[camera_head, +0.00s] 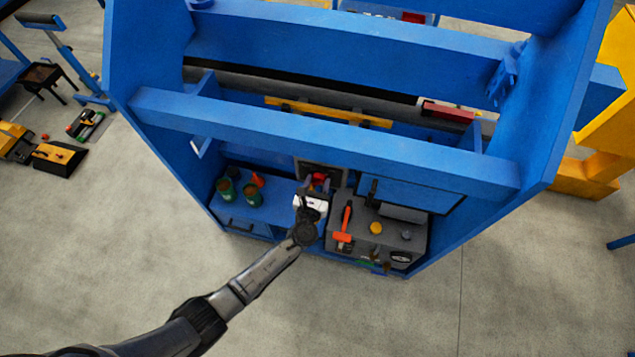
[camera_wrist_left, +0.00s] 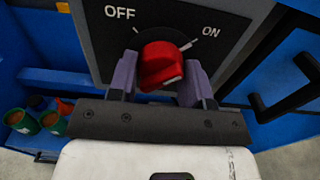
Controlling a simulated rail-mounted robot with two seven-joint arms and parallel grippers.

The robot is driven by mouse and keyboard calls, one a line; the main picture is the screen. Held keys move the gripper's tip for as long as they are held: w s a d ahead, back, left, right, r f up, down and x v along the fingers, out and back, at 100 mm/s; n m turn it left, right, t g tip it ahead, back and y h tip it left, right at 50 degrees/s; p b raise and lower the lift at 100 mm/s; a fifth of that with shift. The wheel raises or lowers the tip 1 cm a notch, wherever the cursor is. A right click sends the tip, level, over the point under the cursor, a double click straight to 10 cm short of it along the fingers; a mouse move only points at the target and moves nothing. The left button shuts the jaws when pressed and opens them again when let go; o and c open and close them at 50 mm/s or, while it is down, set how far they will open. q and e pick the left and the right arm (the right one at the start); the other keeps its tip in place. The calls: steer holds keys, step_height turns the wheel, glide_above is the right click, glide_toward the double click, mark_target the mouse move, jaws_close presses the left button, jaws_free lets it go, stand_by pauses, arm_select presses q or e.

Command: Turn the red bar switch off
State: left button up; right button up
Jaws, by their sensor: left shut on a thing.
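The red bar switch (camera_wrist_left: 160,62) sits on a dark plate (camera_wrist_left: 98,40) marked OFF at upper left and ON at upper right. My left gripper (camera_wrist_left: 160,82) has its two purple-grey fingers on either side of the red bar, shut on it. The bar's exact angle is hard to tell. In the head view the red switch (camera_head: 319,178) is a small patch at the back of the blue bench, with my left gripper (camera_head: 317,188) at it. My right gripper is in neither view.
A blue frame (camera_head: 320,150) with crossbeams stands over the switch. Green cans (camera_head: 252,195) stand left of my gripper. A black handle (camera_wrist_left: 285,100) juts out right of the plate.

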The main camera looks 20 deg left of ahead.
arm_select(q)
steer(key=shift+c, duration=0.8)
steer(key=shift+f, duration=0.1)
steer(key=n+b, duration=0.2)
steer(key=shift+f+n+b, duration=0.1)
steer(key=shift+n+b, duration=0.25)
steer(key=shift+n, duration=0.05)
steer(key=n+b, duration=0.4)
steer(key=n, duration=0.2)
steer(key=shift+d+n+b, duration=0.1)
steer(key=shift+n+b, duration=0.2)
steer(key=shift+b, duration=0.05)
steer(key=n+b, duration=0.2)
steer(key=n, duration=0.2)
steer(key=n+b, duration=0.1)
steer(key=n, duration=0.2)
steer(key=shift+r+b, duration=0.2)
steer(key=shift+b, duration=0.15)
steer(key=shift+n, duration=0.7)
steer(key=shift+r+n, duration=0.1)
steer(key=shift+n, duration=0.2)
